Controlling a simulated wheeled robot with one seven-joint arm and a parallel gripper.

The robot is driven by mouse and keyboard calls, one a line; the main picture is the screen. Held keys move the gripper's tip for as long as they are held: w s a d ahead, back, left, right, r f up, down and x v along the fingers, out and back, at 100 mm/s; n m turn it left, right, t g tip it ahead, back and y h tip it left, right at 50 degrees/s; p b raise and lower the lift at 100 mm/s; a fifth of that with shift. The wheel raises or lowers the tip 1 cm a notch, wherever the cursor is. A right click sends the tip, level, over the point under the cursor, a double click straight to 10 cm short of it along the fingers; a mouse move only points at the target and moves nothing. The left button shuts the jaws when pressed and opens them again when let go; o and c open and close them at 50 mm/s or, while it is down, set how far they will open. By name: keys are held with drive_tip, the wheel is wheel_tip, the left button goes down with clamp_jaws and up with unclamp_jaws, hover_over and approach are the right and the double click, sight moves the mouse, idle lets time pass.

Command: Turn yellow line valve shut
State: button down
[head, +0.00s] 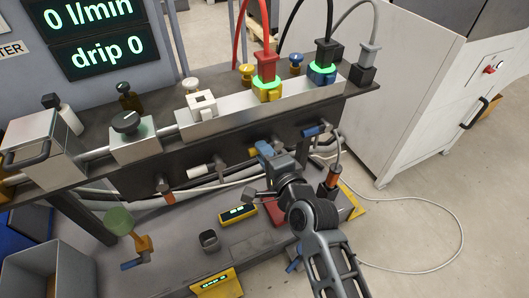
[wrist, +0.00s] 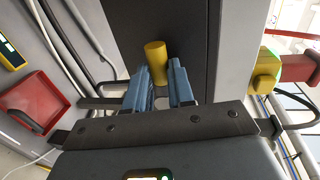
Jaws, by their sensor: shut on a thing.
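The yellow line valve handle (wrist: 156,53) shows in the wrist view as a yellow cylinder in front of the dark panel, its far end sticking out past my fingertips. My gripper (wrist: 161,72) has its two blue fingers shut on it, one on each side. In the head view my gripper (head: 266,150) is at the front of the bench panel, between the white-handled valve (head: 203,171) and the blue-handled valve (head: 316,130). There the yellow handle is mostly hidden by my fingers and wrist.
Red, black and grey plugs stand on the bench top, the red one on a yellow socket (head: 268,93). Below are a red tray (wrist: 42,103), a dark cup (head: 209,240) and yellow meters (head: 238,213). Hoses run behind the valves. The display (head: 107,48) reads drip 0.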

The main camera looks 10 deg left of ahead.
drive_tip(key=shift+d, duration=0.1)
idle(0.3)
drive_tip(key=c, duration=1)
unclamp_jaws()
drive_tip(key=shift+o, duration=0.2)
drive_tip(key=v, duration=0.8)
drive_tip(key=shift+p, duration=0.3)
drive_tip(key=s+d+n+t+h+p, duration=0.2)
drive_tip(key=s+d+n+h+p, duration=0.25)
drive_tip(key=s+d, duration=1.35)
drive_tip(key=s+d+r+n+h+p, duration=0.1)
drive_tip(key=s+d+r+n+h, duration=0.1)
drive_tip(key=s+r, duration=0.6)
drive_tip(key=s+d+r+n+h+p, duration=0.1)
drive_tip(key=s+d+r+n+h, duration=0.1)
drive_tip(key=s+r, duration=0.6)
drive_tip(key=s+d+n, duration=0.1)
drive_tip(key=s+n, duration=0.1)
drive_tip(key=s, duration=0.2)
drive_tip(key=shift+d+n+p, duration=0.35)
drive_tip(key=shift+d+p, duration=0.05)
